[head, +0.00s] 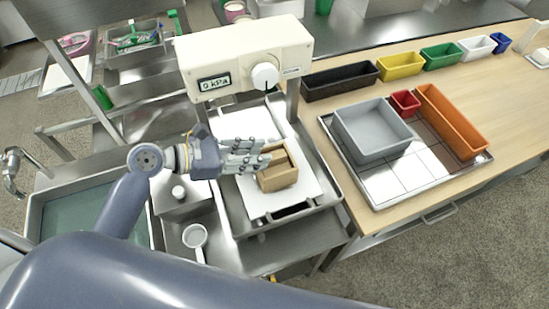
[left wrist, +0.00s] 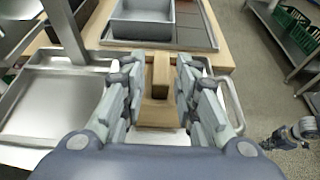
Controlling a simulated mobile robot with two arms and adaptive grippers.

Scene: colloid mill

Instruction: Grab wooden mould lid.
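The wooden mould (head: 278,172) sits on the white board of the press, its wooden lid (head: 274,160) with a raised bar on top. In the left wrist view the lid's bar (left wrist: 161,75) stands between my fingers. My left gripper (head: 262,152) reaches in from the left at the lid. Its fingers are spread on both sides of the bar, with a gap visible on each side, and partly hide the lid in the head view. What seems to be my right gripper (left wrist: 290,135) shows small at the right edge of the left wrist view, away from the mould.
The press head (head: 243,60) with its gauge and knob stands just behind the mould. To the right, a wooden table holds a metal tray with a grey bin (head: 372,131), red and orange bins. A sink (head: 85,215) and white ladle (head: 195,238) lie left.

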